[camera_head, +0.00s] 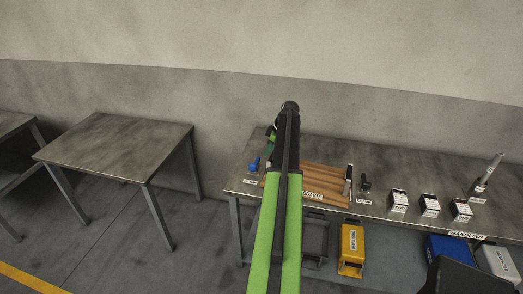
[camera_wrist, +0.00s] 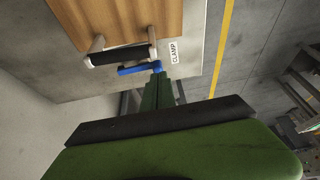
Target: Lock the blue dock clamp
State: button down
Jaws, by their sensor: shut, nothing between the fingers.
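The blue dock clamp (camera_head: 254,163) stands at the left end of the long table, beside the wooden board. In the wrist view its blue lever (camera_wrist: 140,69) lies roughly sideways, just past my fingertips. My gripper (camera_wrist: 158,78) is shut with nothing in it. Its green fingers overlap the right end of the blue lever in the picture; I cannot tell whether they touch. In the head view my gripper (camera_head: 270,148) is mostly hidden behind my arm, right of and above the clamp. A "CLAMP" label (camera_wrist: 174,52) lies next to the clamp.
The wooden board (camera_head: 325,180) lies right of the clamp; its black bar handle (camera_wrist: 120,55) on two posts is close to my fingers. A dark clamp (camera_head: 365,184) stands beyond the board, then several labelled blocks (camera_head: 398,201). A yellow case (camera_head: 351,250) sits below.

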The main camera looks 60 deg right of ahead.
jog(key=shift+s+d+r, duration=0.2)
jog(key=shift+s+d, duration=0.05)
jog(key=shift+s, duration=0.15)
jog(key=shift+f, duration=0.1)
jog(key=shift+f+b, duration=0.15)
jog(key=shift+b, duration=0.15)
jog(key=b+x, duration=0.9)
jog(key=x, duration=0.1)
